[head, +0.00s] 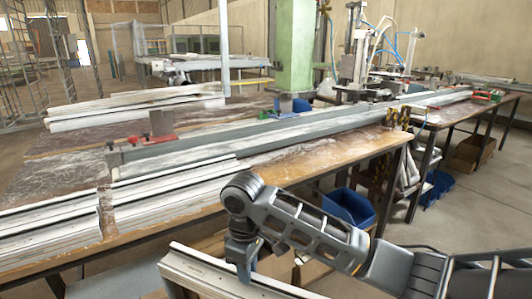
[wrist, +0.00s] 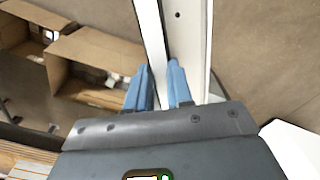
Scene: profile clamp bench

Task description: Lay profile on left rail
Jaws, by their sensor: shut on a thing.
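A white profile (head: 205,272) hangs low in front of the bench in the head view, apart from the bench top. My gripper (head: 244,274) is shut on it from above. In the wrist view the blue fingers of my gripper (wrist: 159,70) close on a thin edge of the white profile (wrist: 183,30). A long grey rail (head: 270,134) runs along the bench top, above and beyond my gripper in the head view. Its near left end is by a red clamp (head: 161,126). I cannot tell if this is the left rail.
White profiles lie on the bench at front left (head: 50,232), beside them (head: 170,195) and at the back (head: 135,106). A green column (head: 292,45) stands behind the rail. Blue bins (head: 350,207) hang below the bench edge. Open cardboard boxes (wrist: 95,65) are below my gripper.

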